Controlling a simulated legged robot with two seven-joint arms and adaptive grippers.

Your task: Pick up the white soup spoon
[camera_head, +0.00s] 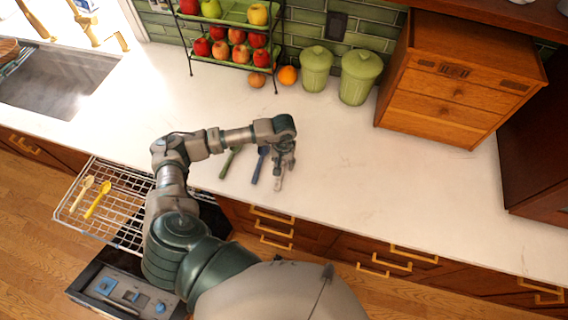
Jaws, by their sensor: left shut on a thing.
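My left gripper (284,162) points down over the front part of the counter, and its fingers are shut on the white soup spoon (279,183). The spoon looks pale, small and partly hidden by the fingers; I cannot tell if it still touches the counter. A blue spoon (259,163) lies just left of the gripper, and a green spoon (230,162) lies farther left beside my forearm. My right gripper is not in view.
The pulled-out dishwasher rack (132,184) at the left holds a cream spoon (82,191) and a yellow spoon (98,198). Green canisters (359,78), a fruit stand (233,50) and a wooden drawer box (452,85) stand at the back. The white counter (400,185) is clear on the right.

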